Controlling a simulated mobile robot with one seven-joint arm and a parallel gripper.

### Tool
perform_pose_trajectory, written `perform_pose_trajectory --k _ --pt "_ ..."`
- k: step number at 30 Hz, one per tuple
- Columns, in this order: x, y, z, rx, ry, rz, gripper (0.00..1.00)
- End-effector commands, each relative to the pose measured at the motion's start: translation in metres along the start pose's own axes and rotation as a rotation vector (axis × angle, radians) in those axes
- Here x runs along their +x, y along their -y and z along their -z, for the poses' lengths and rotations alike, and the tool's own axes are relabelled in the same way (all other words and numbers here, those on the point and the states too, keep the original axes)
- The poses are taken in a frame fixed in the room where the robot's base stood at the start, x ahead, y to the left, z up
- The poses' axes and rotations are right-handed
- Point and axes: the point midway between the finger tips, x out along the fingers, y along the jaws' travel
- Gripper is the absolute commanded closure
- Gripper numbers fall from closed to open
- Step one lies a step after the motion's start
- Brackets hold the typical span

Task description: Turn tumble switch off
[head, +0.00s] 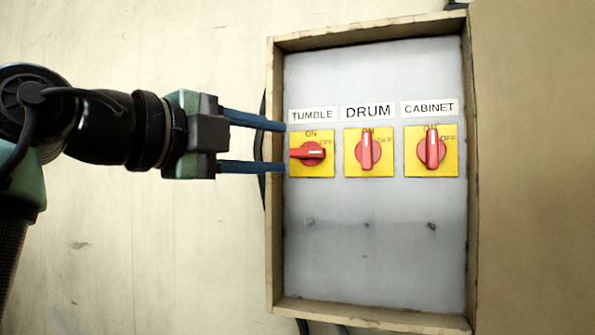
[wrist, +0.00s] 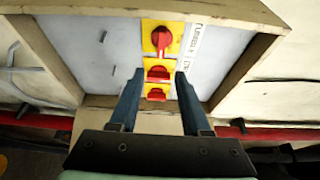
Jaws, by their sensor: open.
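The TUMBLE switch (head: 312,150) is the leftmost of three on a grey panel, a red knob on a yellow plate. My gripper (head: 285,147) comes from the left. Its two blue fingers are apart, one above and one below the knob's height, with tips by the plate's left edge. Nothing is between them. In the wrist view the TUMBLE knob (wrist: 163,40) looks topmost, beyond the fingertips. I cannot tell whether the fingers touch anything.
The DRUM switch (head: 368,150) and CABINET switch (head: 431,150) stand to the right, both with handles upright. A raised wooden frame (head: 270,230) surrounds the panel; my fingers reach across its left side. The lower panel is clear apart from small marks.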

Motion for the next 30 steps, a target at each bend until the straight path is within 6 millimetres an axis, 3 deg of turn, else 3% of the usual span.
perform_pose_trajectory --k 3,9,25,30 --pt "-0.019 -0.002 0.000 0.002 0.001 0.000 0.53" --pt "-0.033 0.000 0.001 0.000 -0.001 -0.001 0.53" --pt "-0.034 0.000 0.000 0.000 -0.001 -0.001 0.53" --pt "-0.015 -0.018 0.002 -0.113 0.046 0.048 0.53"
